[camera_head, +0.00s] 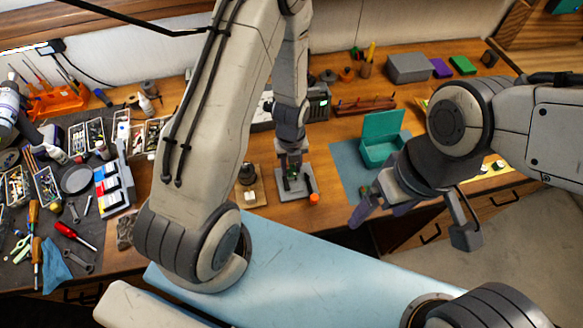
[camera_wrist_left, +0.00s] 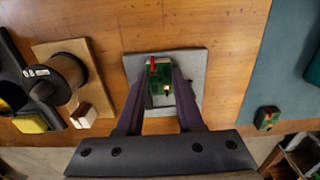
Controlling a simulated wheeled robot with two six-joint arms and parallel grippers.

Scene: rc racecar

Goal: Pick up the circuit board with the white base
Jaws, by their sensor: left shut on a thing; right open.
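A small green circuit board (camera_wrist_left: 160,92) with a red part on it is between my left gripper's dark fingers in the left wrist view. It is over a pale grey square plate (camera_wrist_left: 194,62); I cannot tell whether it touches the plate. In the head view my left gripper (camera_head: 291,177) points down at the board, over the grey plate (camera_head: 302,197) on the wooden bench. The gripper is shut on the board. The board's underside is hidden. My right gripper (camera_head: 412,222) is open and empty, in front of the bench at the right.
A second small green board (camera_wrist_left: 266,118) lies on the blue-green mat (camera_wrist_left: 285,65). A teal box (camera_head: 383,150) stands open on that mat. A spool on a wooden base (camera_head: 248,186) stands left of the plate. Tools and trays crowd the bench's left.

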